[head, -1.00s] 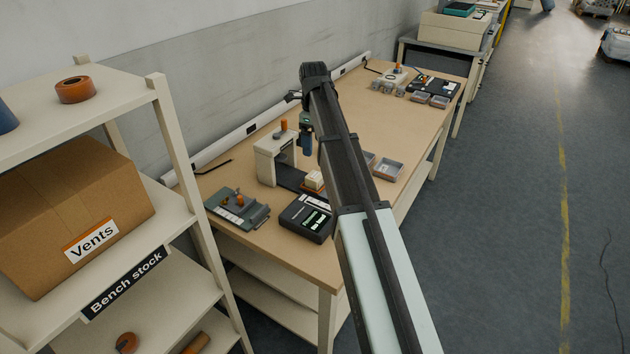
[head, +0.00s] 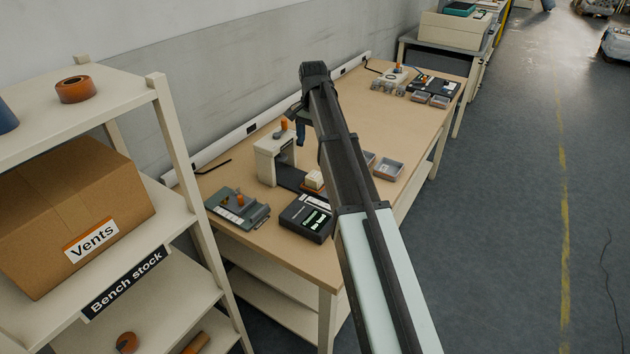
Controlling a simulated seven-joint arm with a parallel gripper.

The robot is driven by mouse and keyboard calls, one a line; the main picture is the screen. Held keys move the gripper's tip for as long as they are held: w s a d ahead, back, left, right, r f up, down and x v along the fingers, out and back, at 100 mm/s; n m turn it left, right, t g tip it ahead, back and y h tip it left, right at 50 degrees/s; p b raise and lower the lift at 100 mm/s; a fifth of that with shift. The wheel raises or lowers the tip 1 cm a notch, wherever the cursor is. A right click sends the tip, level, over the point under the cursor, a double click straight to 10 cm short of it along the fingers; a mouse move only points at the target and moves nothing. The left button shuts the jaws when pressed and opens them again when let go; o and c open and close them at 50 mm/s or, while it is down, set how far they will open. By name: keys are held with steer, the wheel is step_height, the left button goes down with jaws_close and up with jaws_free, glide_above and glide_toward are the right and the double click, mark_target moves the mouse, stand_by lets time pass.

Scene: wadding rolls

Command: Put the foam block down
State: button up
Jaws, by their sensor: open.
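A small cream block (head: 314,179), which looks like the foam block, rests on a low orange-brown piece beside the bench press, at the front part of the wooden bench (head: 330,265). My arm partly crowds its right side. My gripper (head: 301,137), with dark blue fingers, hangs above and behind the block, near the top of the press. It is open, apart from the block, and shows nothing held. The gap between its fingers is too small to make out clearly.
A cream press (head: 270,160) stands left of the block. A black device with a lit display (head: 307,219) and a green-grey fixture (head: 237,207) are in front. Grey trays (head: 388,168) lie right of my arm. A shelf (head: 180,205) stands at left. The bench's middle back is clear.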

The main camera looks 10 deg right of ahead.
glide_above(315, 175)
steer(key=f, duration=0.8)
steer(key=shift+w+a+f, duration=0.15)
steer(key=shift+a+f, duration=0.05)
steer(key=shift+f, duration=0.1)
steer(key=shift+s+d+f, duration=0.1)
steer(key=shift+s+f, duration=0.05)
steer(key=shift+f, duration=1.15)
steer(key=shift+s+d+f, duration=0.1)
steer(key=shift+f, duration=1.2)
steer(key=shift+c, duration=0.5)
